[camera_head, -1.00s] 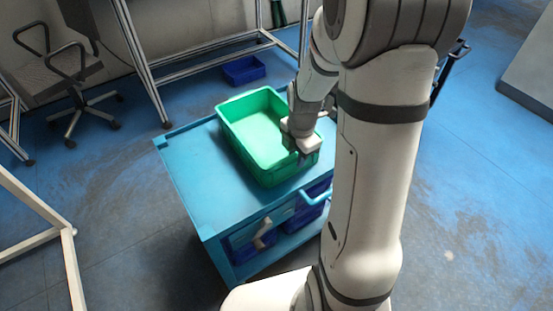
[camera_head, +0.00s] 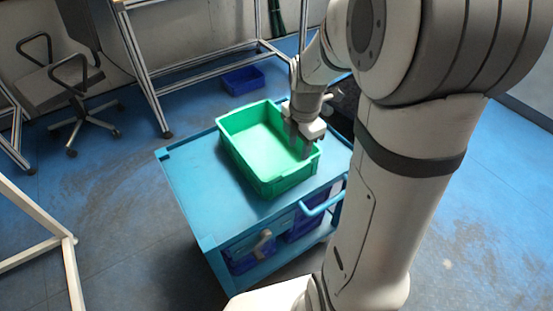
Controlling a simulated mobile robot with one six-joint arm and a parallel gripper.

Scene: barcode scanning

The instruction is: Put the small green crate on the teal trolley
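The small green crate (camera_head: 243,166) sits upright and empty on the top of the teal trolley (camera_head: 190,185), towards its back right. Its base appears to rest on the trolley top. My gripper (camera_head: 302,152) is at the crate's right rim, pointing down. Its two fingers show apart, with no clear grip on the rim. The exact gap between the fingers and the rim is small and hard to judge.
Bare trolley top lies left and in front of the crate. Blue bins (camera_head: 303,224) sit on the trolley's lower level. A blue bin (camera_head: 243,80) lies on the floor behind, near a metal-framed table (camera_head: 140,65). An office chair (camera_head: 75,90) stands at the left.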

